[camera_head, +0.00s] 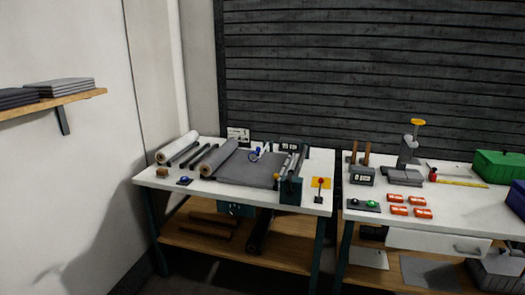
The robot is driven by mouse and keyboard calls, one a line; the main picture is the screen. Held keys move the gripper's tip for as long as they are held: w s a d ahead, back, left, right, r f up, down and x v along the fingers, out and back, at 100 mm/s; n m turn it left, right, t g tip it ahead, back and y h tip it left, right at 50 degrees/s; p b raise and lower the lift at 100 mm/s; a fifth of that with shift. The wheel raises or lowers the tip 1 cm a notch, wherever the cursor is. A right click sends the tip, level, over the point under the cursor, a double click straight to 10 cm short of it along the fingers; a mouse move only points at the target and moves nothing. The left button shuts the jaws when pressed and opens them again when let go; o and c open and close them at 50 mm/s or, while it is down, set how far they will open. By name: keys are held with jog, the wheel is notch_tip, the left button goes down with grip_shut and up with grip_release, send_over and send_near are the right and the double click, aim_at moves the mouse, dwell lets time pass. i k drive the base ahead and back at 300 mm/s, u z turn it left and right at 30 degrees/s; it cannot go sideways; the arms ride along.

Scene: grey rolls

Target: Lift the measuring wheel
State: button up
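A small blue and white device (256,154), which looks like the measuring wheel, stands at the back of the grey sheet (250,172) on the left table. It seems to rest on or just above the sheet; it is too small to tell which. A thick grey roll (218,158) lies to its left, at the left end of the sheet. A dark machine with rollers (291,180) stands to its right. My gripper is not in view.
The left white table (225,196) also bears a pale roll (176,148), thin dark bars, a blue-button box (184,181) and a red-knob yellow plate (320,184). The right table holds a counter (362,175), orange boxes (397,210), a press (409,150) and a green bin (497,166).

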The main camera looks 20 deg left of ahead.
aim_at(258, 155)
jog(key=z, duration=0.95)
jog(key=i, duration=1.3)
jog(key=u, duration=4.25)
jog(key=i, duration=0.1)
jog(key=z, duration=2.45)
